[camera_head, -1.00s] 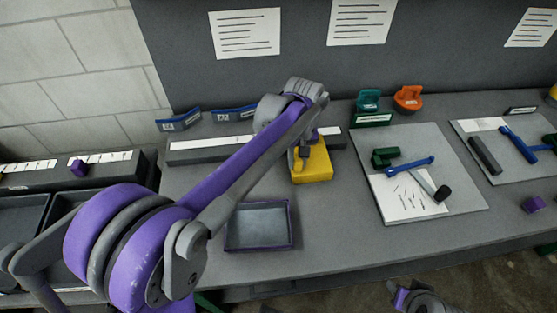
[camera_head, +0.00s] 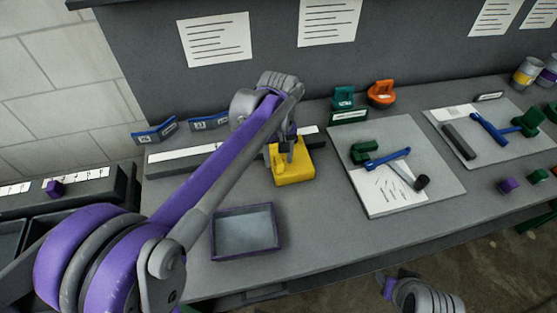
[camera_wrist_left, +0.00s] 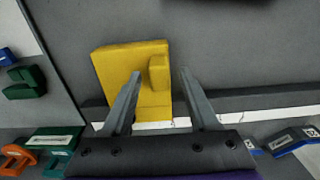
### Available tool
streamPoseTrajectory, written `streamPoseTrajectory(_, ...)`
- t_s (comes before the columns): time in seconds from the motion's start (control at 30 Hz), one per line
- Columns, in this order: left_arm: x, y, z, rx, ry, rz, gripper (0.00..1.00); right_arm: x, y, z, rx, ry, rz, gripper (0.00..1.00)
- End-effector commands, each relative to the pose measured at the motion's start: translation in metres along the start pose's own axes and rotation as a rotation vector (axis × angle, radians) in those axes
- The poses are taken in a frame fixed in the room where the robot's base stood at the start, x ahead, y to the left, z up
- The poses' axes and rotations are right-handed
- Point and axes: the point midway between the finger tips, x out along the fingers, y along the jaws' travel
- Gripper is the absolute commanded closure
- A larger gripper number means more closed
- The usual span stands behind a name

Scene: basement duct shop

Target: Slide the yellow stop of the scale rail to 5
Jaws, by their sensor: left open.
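The yellow stop (camera_head: 294,168) sits on the scale rail (camera_head: 185,162) near its right end, at the rail's front side. The rail is dark grey with a white scale strip; its marks are too small to read. My left gripper (camera_head: 287,153) is over the stop, pointing down. In the left wrist view the stop (camera_wrist_left: 120,66) shows a raised yellow tab, and my left gripper (camera_wrist_left: 160,74) is open with its fingertips on either side of that tab, a gap showing on each side. My right gripper's fingers are not seen.
An empty tray (camera_head: 245,232) stands in front of the rail. Another rail with a purple stop (camera_head: 55,188) lies at the left. Blue label stands (camera_head: 155,132) are behind the rail. A board with tools (camera_head: 405,205) lies to the right.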

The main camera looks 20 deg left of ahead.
Motion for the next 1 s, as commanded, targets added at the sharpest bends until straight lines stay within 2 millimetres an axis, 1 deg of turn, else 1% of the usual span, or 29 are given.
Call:
streamPoseTrajectory(0.03, -0.012, 0.0, 0.001, 0.0, 0.0, 0.0, 0.4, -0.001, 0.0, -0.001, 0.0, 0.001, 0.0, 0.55)
streamPoseTrajectory(0.2, -0.048, 0.0, 0.0, 0.0, 0.0, 0.0, 0.4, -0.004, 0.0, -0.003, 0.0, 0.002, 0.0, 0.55)
streamPoseTrajectory(0.3, -0.065, 0.0, 0.0, 0.0, 0.0, 0.0, 0.4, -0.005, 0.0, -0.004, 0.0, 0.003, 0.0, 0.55)
streamPoseTrajectory(0.4, -0.078, 0.0, 0.0, 0.0, 0.0, 0.0, 0.4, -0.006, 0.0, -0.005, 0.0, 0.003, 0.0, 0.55)
streamPoseTrajectory(0.5, -0.085, 0.0, 0.0, 0.0, 0.0, 0.0, 0.4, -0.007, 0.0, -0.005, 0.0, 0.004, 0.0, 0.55)
streamPoseTrajectory(0.6, -0.088, 0.0, 0.0, 0.0, 0.0, 0.0, 0.4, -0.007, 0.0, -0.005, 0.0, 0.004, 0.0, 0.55)
streamPoseTrajectory(1.0, -0.087, 0.0, 0.0, 0.0, 0.0, 0.0, 0.4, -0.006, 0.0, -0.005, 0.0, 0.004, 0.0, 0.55)
